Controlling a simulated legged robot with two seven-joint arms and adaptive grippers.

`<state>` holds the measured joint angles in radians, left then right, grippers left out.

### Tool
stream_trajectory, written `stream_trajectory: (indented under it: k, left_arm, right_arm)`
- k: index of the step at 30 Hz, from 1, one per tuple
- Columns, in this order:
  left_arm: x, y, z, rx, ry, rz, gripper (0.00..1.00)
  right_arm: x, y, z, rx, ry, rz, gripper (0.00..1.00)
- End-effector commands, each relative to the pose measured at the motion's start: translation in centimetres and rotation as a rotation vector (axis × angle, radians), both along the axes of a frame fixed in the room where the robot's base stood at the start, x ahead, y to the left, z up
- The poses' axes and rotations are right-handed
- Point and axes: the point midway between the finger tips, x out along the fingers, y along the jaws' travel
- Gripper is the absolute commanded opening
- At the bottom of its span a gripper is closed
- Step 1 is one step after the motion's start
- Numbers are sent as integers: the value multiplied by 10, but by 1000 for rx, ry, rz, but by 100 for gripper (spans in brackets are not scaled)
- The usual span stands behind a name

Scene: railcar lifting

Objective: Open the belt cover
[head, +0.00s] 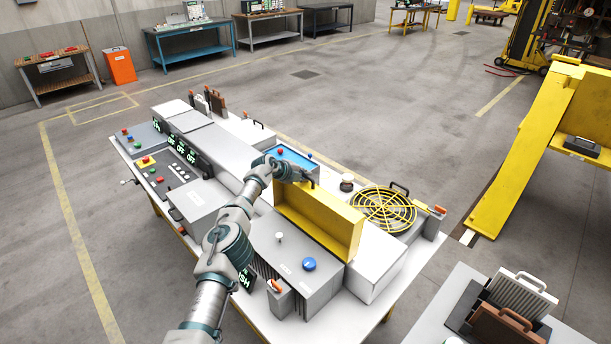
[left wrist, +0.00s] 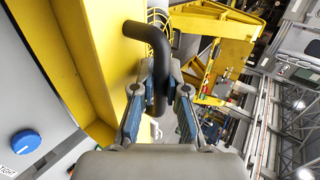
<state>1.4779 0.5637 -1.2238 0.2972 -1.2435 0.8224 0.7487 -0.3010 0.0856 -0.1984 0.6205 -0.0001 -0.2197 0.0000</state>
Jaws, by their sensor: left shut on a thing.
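The yellow belt cover (head: 335,222) stands raised, close to upright, along the far side of a grey box (head: 300,265) on the bench. In the left wrist view the cover (left wrist: 65,45) fills the upper left, with a curved black handle (left wrist: 150,38) on it. My left gripper (head: 298,174) is at the cover's top left end in the head view. In the left wrist view its fingers (left wrist: 160,85) are shut around the handle. The cover's handle is mostly hidden by the gripper in the head view. My right gripper is not in view.
A yellow round fan guard (head: 384,209) and a blue tray (head: 295,158) lie beyond the cover. The grey box has a blue knob (head: 309,264). Control panels stand at left. A second table (head: 440,310) with handled panels is at lower right.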

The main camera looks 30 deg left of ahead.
Motion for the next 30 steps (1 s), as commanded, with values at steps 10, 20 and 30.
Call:
stream_trajectory:
  k: [10,20,30]
  left_arm:
    - [0,2,0,-1,0,5,39]
    - [0,1,-1,0,0,3,39]
    - [-11,8,11,3,-3,1,39]
  right_arm:
    - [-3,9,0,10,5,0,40]
    - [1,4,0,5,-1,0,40]
    - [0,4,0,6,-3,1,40]
